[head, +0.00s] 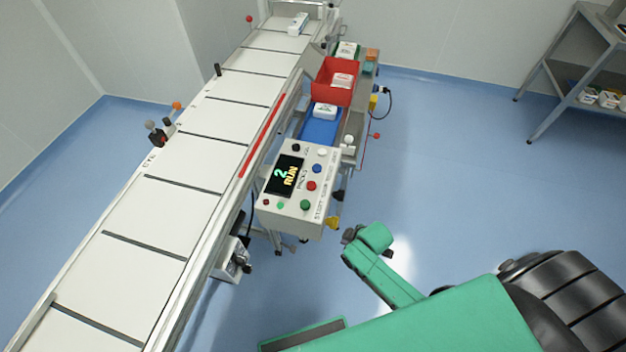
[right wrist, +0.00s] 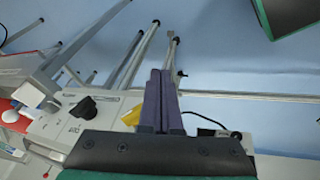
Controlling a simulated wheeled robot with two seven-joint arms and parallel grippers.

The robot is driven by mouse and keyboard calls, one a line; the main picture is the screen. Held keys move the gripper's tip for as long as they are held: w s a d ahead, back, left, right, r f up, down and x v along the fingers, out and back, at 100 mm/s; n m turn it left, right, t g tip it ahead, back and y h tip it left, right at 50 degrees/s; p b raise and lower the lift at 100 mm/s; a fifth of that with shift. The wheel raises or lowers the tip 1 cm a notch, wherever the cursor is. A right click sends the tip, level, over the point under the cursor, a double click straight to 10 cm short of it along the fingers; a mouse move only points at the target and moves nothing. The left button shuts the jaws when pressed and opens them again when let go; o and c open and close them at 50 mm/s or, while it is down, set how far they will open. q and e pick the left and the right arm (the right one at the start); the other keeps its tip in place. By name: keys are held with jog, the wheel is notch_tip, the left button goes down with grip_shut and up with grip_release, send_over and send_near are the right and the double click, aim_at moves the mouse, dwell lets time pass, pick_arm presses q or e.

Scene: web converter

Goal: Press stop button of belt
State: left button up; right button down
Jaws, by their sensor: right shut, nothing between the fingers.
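The control box (head: 275,213) stands beside the belt (head: 195,153), its screen (head: 284,175) showing "2" and "RUN". A red button (head: 311,186) sits on its face below a blue button (head: 317,169) and above a green one (head: 305,205). The lettering is too small to tell which is stop. My right gripper (head: 349,236) is right of the box's lower right corner, apart from it. In the right wrist view its dark fingers (right wrist: 162,75) are together and empty. My left gripper is out of view.
A red bin (head: 334,82) and a blue tray (head: 321,127) with white packs lie behind the box. A yellow part (head: 332,222) sticks out near its lower right corner. A grey shelf (head: 578,65) stands at the far right. Blue floor is free between.

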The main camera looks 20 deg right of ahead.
aim_at(314, 187)
jog(key=w+a+r+n, duration=0.2)
jog(key=r, duration=0.3)
jog(key=w+a+r+n+t+y+p, duration=0.1)
jog(key=w+a+r+n, duration=0.1)
jog(key=r, duration=0.4)
jog(key=w+a+r+n+t+p, duration=0.1)
jog(key=w+a+r+n, duration=0.1)
jog(key=r, duration=0.4)
jog(key=shift+w+n+y, duration=0.4)
jog(key=shift+w+n, duration=0.1)
jog(key=shift+w, duration=0.1)
jog(key=w+r+n+t+y+p, duration=0.1)
jog(key=w+r+n, duration=0.5)
jog(key=n, duration=1.2)
jog(key=shift+w+d+r+y+p, duration=0.15)
jog(key=shift+w+r+y+p, duration=0.3)
jog(key=shift+w, duration=0.7)
jog(key=shift+f, duration=0.3)
notch_tip(314, 187, down, 8)
jog(key=b, duration=0.7)
jog(key=shift+f+b, duration=0.1)
jog(key=shift+b, duration=0.3)
jog(key=shift+f, duration=0.25)
